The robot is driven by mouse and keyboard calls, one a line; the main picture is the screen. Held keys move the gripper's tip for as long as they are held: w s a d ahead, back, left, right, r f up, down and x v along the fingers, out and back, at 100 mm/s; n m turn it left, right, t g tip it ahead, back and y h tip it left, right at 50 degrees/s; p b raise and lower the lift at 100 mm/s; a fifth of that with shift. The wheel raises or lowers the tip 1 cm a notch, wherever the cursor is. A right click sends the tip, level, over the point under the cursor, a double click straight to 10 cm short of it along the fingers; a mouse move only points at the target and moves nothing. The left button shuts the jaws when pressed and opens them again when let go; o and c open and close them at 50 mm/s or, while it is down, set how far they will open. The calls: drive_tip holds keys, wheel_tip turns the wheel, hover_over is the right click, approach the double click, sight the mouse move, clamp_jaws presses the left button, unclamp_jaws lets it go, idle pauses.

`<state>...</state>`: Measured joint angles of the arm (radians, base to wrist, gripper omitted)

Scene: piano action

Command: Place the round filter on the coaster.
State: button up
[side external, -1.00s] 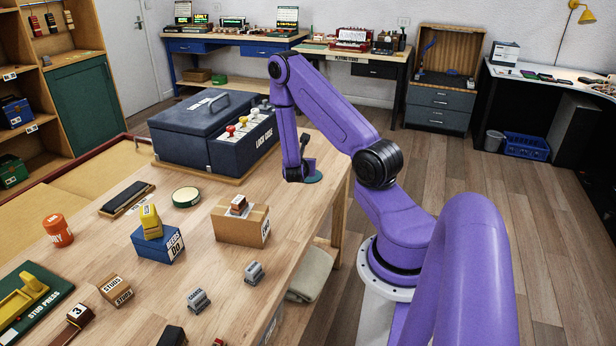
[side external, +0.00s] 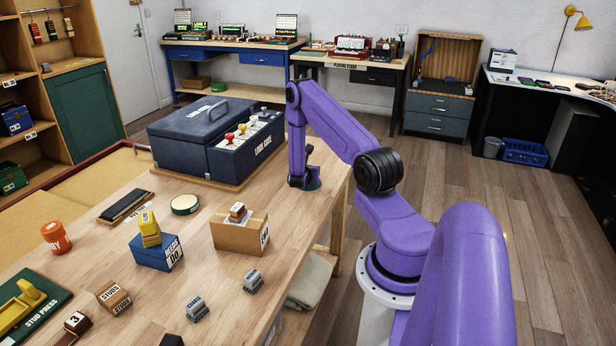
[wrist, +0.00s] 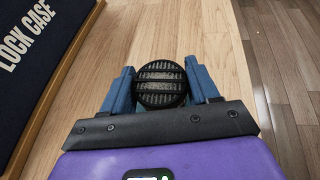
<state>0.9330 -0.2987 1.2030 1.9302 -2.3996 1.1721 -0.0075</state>
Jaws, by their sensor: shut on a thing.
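The round filter (wrist: 160,84) is a dark, ribbed disc between the two blue fingers of my gripper (wrist: 160,92) in the wrist view. My gripper is shut on it. In the side view my gripper (side external: 304,182) is low over the right end of the table, right of the lock case, and hides the filter. In the wrist view I cannot make out the disc. I cannot tell whether the filter touches it.
The dark blue lock case (side external: 190,128) stands on a wooden base left of the gripper. A cardboard box (side external: 238,236), a round green-rimmed tin (side external: 185,204) and a blue box (side external: 157,253) stand nearer. The table edge is close on the right.

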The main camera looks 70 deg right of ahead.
drive_tip(key=shift+f, duration=1.05)
drive_tip(key=shift+f, duration=0.1)
drive_tip(key=o, duration=1)
drive_tip(key=shift+o, duration=0.2)
